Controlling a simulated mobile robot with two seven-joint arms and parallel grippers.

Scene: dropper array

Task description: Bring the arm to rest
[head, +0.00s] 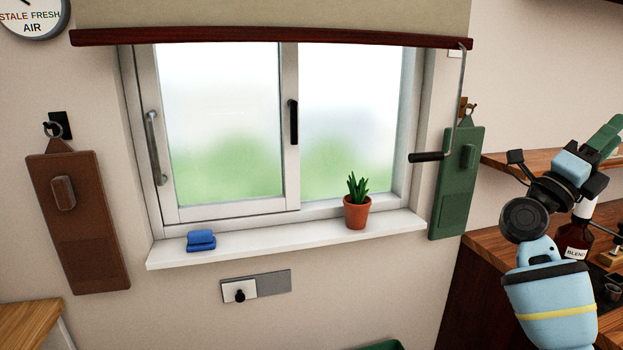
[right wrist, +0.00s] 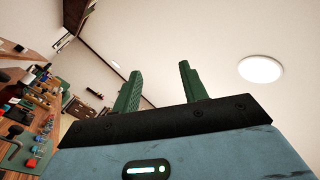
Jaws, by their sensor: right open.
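My right arm (head: 548,290) is raised at the right side of the head view, bent upward in front of the wooden shelves. Its gripper (head: 608,135) is at the upper right, with green fingers near the picture's edge. In the right wrist view the gripper (right wrist: 160,72) has its two green fingers spread apart, with nothing between them, against the pale ceiling. My left gripper is in neither view.
A brown bottle (head: 576,240) stands behind my right arm, near a wooden shelf (head: 520,162). A green hanging board (head: 457,185) and a crank handle (head: 430,157) are to its left. A potted plant (head: 357,212) and blue cloth (head: 201,240) sit on the windowsill.

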